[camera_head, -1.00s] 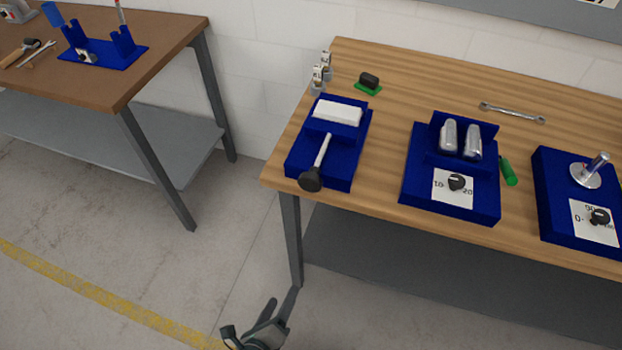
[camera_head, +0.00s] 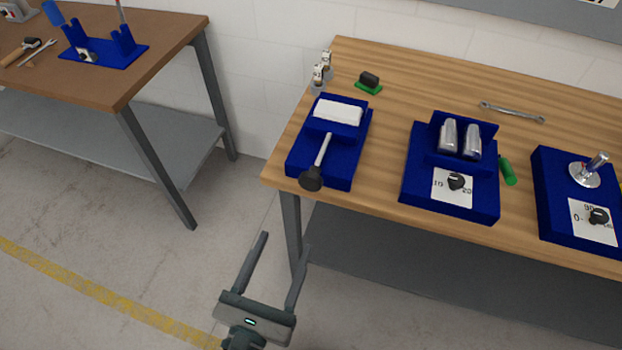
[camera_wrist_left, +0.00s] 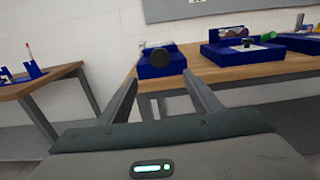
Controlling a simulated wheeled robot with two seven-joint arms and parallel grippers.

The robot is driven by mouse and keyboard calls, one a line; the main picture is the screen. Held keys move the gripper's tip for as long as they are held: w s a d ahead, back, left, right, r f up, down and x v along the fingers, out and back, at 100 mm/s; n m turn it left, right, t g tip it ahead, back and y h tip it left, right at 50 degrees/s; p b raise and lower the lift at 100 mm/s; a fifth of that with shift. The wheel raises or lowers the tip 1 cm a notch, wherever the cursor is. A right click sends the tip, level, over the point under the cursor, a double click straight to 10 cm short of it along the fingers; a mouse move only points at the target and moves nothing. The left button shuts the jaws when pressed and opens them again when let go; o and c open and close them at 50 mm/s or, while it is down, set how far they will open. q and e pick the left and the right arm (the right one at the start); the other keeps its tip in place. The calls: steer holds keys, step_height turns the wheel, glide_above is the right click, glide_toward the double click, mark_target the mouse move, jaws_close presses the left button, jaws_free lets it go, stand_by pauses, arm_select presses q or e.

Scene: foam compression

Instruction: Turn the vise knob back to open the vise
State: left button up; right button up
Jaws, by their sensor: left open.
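The vise is a blue block (camera_head: 343,173) near the left front corner of the wooden bench, with a white foam piece (camera_head: 338,111) at its back. A metal screw (camera_head: 323,149) runs forward to a round black knob (camera_head: 311,178) at the front edge. My left gripper (camera_head: 285,241) is open and empty, in front of the bench and below the knob, apart from it. In the left wrist view the knob (camera_wrist_left: 160,57) shows ahead, between the open fingers (camera_wrist_left: 158,88). My right gripper is not in view.
A blue fixture with two metal cylinders (camera_head: 460,139) and a dial stands to the right, and another with a metal post (camera_head: 586,172) beyond it. A green cylinder (camera_head: 508,171) and a wrench (camera_head: 512,112) lie on the bench. A brown table (camera_head: 130,85) stands at the left.

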mark_target(309, 186)
arm_select(q)
steer(key=shift+w, duration=0.1)
steer(key=p+x, duration=0.6)
steer(key=x, duration=1.1)
steer(key=shift+f, duration=0.1)
steer(key=c, duration=1.1)
